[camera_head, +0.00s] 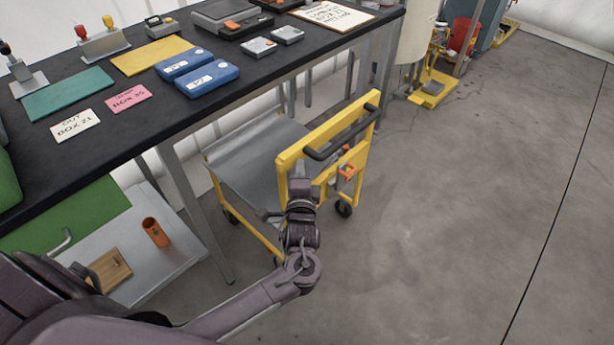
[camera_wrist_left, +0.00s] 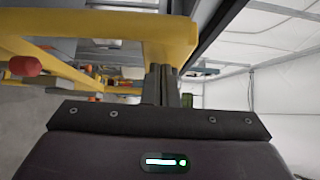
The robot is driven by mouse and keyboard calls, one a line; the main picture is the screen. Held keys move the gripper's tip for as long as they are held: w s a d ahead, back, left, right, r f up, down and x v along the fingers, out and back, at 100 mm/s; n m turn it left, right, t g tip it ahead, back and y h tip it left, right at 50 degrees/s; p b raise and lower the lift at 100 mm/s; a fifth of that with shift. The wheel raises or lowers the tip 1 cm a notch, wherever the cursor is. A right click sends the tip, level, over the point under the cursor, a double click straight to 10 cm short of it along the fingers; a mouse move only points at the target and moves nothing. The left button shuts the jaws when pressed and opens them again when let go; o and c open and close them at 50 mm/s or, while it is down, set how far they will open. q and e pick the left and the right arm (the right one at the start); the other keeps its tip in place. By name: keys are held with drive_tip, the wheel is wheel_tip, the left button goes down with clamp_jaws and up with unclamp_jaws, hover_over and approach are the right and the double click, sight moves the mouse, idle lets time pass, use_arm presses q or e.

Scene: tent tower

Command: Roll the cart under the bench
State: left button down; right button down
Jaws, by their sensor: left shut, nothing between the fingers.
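The cart (camera_head: 325,122) has a yellow frame, a grey sheet bed and dark wheels. Its far part is beneath the edge of the bench (camera_head: 130,130), and its yellow end frame with a black handle bar (camera_head: 342,133) stands out on the open floor side. My left gripper (camera_head: 299,172) is at the left post of that end frame, its fingers shut with nothing between them. In the left wrist view the shut fingers (camera_wrist_left: 161,86) point at the yellow frame (camera_wrist_left: 168,38); whether they touch it I cannot tell. My right gripper is out of view.
A grey bench leg (camera_head: 190,200) stands just left of the cart. A lower shelf (camera_head: 165,250) holds an orange cup (camera_head: 156,232). Blue boxes (camera_head: 208,79) and cards lie on the benchtop. Grey floor (camera_head: 450,220) to the right is clear. A yellow stand (camera_head: 432,90) is farther back.

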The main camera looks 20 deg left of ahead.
use_arm(q)
drive_tip(key=shift+a, duration=0.15)
